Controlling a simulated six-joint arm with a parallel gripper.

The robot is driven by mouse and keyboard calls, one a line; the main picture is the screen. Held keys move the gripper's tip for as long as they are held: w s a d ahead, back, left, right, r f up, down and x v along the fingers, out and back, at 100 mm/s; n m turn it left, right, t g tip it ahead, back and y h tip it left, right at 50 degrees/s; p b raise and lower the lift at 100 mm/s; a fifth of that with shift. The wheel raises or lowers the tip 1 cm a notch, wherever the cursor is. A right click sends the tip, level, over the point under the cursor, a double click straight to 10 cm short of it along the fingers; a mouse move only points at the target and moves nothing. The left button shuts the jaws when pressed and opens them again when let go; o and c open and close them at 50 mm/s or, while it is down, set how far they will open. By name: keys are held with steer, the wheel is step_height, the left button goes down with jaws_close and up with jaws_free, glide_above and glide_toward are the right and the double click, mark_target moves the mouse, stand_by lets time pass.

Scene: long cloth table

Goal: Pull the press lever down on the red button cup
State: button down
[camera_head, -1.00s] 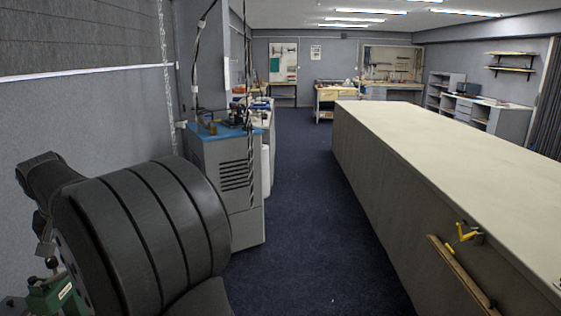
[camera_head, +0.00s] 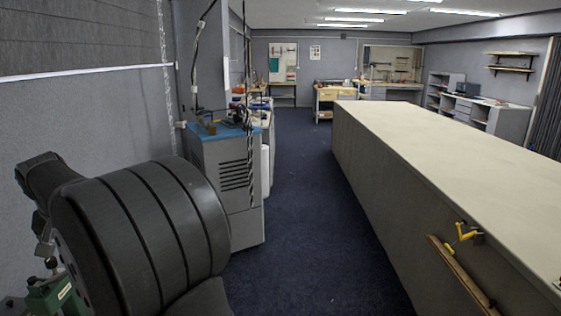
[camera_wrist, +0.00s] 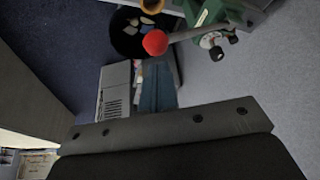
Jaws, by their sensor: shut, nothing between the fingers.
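A red ball knob (camera_wrist: 155,42) sits on the end of a grey lever (camera_wrist: 186,34) in the wrist view. The lever runs right to a green press body (camera_wrist: 207,14) at the top. An orange ring-shaped rim (camera_wrist: 152,5) is cut off by the top edge, left of the press. My gripper (camera_wrist: 165,128) shows as a dark bolted bar across the lower wrist view, shut and empty. The knob lies above it in the picture, apart from it. In the head view, part of the green press (camera_head: 52,298) shows at bottom left, mostly hidden behind my dark arm.
A long cloth-covered table (camera_head: 430,145) fills the right. A grey cabinet with a blue top (camera_head: 212,133) stands by the left wall. The dark floor (camera_head: 300,190) between them is clear. A yellow fitting (camera_head: 465,236) is on the table's side.

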steer(key=shift+f, duration=0.15)
steer(key=shift+f, duration=0.85)
steer(key=shift+d+f, duration=0.3)
steer(key=shift+f, duration=0.45)
steer(key=shift+d+f, duration=0.3)
steer(key=shift+f, duration=0.55)
steer(key=f, duration=0.3)
steer(key=shift+d, duration=0.35)
steer(key=shift+f, duration=0.1)
